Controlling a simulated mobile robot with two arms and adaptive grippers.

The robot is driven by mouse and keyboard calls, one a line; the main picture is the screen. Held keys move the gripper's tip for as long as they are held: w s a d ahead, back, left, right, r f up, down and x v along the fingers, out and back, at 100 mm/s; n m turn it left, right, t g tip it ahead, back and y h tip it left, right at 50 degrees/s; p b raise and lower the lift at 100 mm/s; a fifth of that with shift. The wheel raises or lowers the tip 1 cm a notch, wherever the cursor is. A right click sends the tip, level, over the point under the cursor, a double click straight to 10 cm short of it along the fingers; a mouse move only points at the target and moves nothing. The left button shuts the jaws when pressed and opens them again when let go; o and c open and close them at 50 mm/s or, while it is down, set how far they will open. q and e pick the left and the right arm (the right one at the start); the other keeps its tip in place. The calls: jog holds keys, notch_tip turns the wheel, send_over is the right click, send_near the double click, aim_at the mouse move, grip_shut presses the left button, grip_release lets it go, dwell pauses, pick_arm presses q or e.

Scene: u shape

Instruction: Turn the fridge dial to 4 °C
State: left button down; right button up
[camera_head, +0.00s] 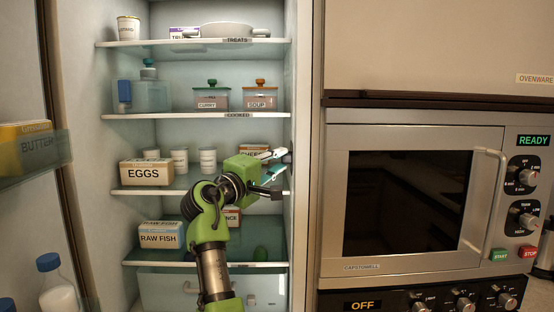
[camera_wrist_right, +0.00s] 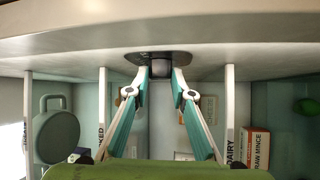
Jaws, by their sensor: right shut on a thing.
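The open fridge (camera_head: 305,60) stands in the middle of the head view. My right gripper (camera_head: 283,172) reaches into it, at the right inner wall by the dairy shelf. In the right wrist view the fridge dial is a small dark grey knob (camera_wrist_right: 162,64) on a dark round plate on that wall. My right gripper (camera_wrist_right: 163,76) is shut on the knob, one fingertip on each side. The dial's marks and setting cannot be read, and in the head view I cannot make out the dial behind the fingers. My left gripper is not in view.
Fridge shelves hold an eggs box (camera_head: 147,172), a raw fish box (camera_head: 160,235), curry (camera_head: 211,98) and soup (camera_head: 260,97) containers. The shelf edges lie close around my right arm. A microwave (camera_head: 335,200) stands to the right. The open door holds butter (camera_head: 38,143).

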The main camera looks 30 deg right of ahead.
jog(key=shift+r, duration=0.15)
jog(key=o, duration=1.1)
jog(key=shift+d, duration=0.2)
jog(key=v, duration=0.7)
jog(key=shift+a, duration=0.2)
jog(key=shift+s, duration=0.1)
